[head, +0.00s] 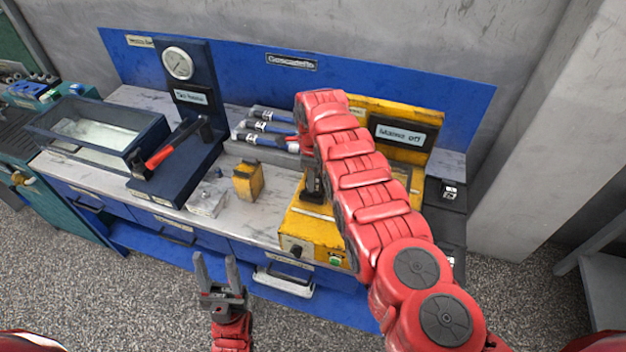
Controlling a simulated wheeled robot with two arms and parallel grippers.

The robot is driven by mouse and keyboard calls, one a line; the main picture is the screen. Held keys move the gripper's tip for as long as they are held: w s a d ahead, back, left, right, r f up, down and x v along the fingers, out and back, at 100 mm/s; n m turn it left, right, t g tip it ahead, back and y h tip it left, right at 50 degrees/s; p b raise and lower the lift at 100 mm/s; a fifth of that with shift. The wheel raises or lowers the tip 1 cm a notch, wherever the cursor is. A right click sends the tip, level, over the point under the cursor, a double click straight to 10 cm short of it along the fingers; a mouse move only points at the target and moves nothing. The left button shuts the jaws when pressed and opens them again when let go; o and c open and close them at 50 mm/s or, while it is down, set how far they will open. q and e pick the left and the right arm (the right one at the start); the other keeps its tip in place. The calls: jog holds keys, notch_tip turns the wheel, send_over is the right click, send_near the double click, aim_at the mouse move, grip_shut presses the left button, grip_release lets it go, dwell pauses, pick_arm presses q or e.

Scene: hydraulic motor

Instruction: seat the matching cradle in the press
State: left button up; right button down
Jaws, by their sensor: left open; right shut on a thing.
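A yellow machine (301,228) with a "Mains off" display (398,135) stands at the right of the bench. A navy stand (170,185) with a round gauge (178,63) stands at the left; I cannot tell which is the press. A yellow notched block (249,181) and a grey metal block (207,201) sit on the bench top between them. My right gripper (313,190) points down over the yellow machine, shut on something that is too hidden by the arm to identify. My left gripper (217,258) is open and empty in front of the bench.
Several blue-and-grey cylindrical parts (268,127) lie behind the yellow block. A clear-topped navy bin (95,130) is at the left. Black boxes (451,193) stand at the right end. Some marble top (226,222) is bare.

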jog(key=shift+f+b, duration=0.6)
jog(key=c, duration=0.7)
grip_release()
jog(key=shift+r, duration=0.45)
notch_tip(320, 180, up, 2)
jog(key=shift+a+r+p, duration=0.1)
jog(key=shift+r+p, duration=0.05)
jog(key=shift+p, duration=0.5)
notch_tip(320, 180, up, 8)
jog(key=b, duration=0.3)
jog(key=shift+f, duration=0.2)
notch_tip(320, 180, up, 7)
jog(key=p, duration=0.4)
jog(key=shift+s+f, duration=0.1)
jog(key=shift+f, duration=0.05)
